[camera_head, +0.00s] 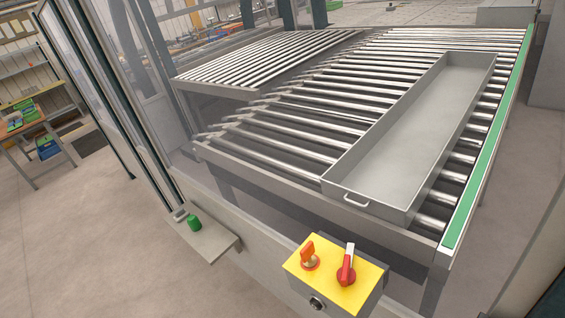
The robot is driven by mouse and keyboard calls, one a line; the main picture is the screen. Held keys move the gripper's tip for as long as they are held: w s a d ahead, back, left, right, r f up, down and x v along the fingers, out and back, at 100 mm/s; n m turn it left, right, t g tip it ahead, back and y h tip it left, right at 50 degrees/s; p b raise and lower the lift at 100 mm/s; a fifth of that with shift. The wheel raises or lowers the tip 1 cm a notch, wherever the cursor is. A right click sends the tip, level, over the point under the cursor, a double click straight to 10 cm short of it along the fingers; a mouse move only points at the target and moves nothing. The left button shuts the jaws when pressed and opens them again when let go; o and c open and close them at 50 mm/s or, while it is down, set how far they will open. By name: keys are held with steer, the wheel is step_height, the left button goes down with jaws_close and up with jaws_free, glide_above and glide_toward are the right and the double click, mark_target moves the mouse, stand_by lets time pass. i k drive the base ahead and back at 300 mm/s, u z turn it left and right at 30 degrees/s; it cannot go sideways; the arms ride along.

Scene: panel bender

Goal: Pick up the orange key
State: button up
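The orange key (309,253) stands upright on the yellow top of a small control box (341,278), at the lower middle of the head camera view. Its lower end sits in an orange-red round base. Just right of it on the same panel is a red rotary switch (347,270) with a white and red handle. My gripper does not show in this view.
A roller conveyor (290,128) fills the middle, with a long grey metal tray (405,145) on it. A small ledge with a green button (194,223) is left of the box. Glass door panels (85,75) stand at left. Open floor lies at lower left.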

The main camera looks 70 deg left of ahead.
mark_target(310, 260)
steer(key=k, duration=0.85)
steer(key=u, duration=0.5)
steer(key=i, duration=1)
steer(key=u, duration=0.65)
